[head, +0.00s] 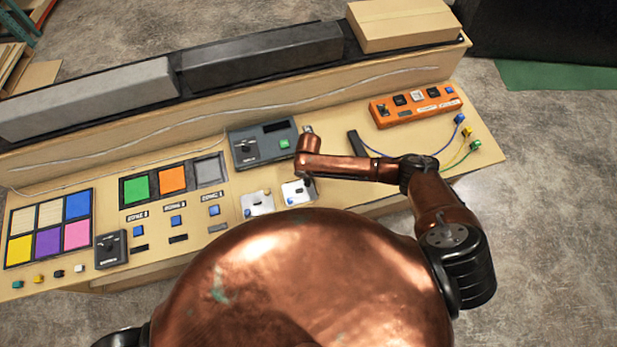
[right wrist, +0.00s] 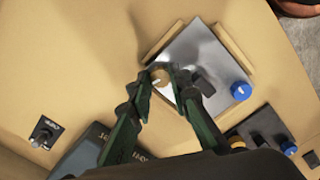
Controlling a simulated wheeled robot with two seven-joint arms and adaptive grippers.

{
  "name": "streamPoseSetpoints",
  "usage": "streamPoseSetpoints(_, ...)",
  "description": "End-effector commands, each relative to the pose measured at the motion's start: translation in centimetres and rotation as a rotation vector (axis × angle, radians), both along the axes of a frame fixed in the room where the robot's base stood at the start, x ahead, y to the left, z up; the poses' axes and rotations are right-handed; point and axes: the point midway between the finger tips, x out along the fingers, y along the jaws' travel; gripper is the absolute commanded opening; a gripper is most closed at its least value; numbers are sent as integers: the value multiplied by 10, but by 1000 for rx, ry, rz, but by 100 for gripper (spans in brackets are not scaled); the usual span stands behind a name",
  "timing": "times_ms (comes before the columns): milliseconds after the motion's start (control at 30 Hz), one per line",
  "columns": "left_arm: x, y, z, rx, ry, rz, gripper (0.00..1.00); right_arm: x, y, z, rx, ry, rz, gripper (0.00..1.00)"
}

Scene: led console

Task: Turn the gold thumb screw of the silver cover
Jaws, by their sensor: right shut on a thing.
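The silver cover (right wrist: 188,50) is a bright metal plate on the tan console in the right wrist view. The gold thumb screw (right wrist: 159,76) sits near its edge, with a pale mark on top. My right gripper (right wrist: 160,81) has its dark green fingers shut on the screw, one tip on each side. In the head view my right gripper (head: 308,179) is small and partly hidden by its copper arm, over the right one of two silver plates (head: 292,197). The screw cannot be made out there. My left gripper is not in view.
A black part (right wrist: 203,82) and a blue knob (right wrist: 240,91) stand on or beside the cover. The second silver plate (head: 262,202) lies to the left. A dark grey box with a green button (head: 262,145) stands behind. An orange switch box (head: 415,104) is at right.

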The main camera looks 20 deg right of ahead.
Motion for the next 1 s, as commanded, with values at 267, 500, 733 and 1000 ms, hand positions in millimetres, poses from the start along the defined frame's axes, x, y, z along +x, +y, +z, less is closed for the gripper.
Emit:
streamPoseSetpoints(267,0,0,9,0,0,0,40,-2,-1,-2,-1,5,260,0)
streamPoseSetpoints(500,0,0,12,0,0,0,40,-3,-1,-3,-1,6,489,0)
streamPoseSetpoints(733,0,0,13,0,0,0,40,-3,-1,-4,0,6,707,0)
streamPoseSetpoints(1000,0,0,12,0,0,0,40,-3,-1,-4,1,6,964,0)
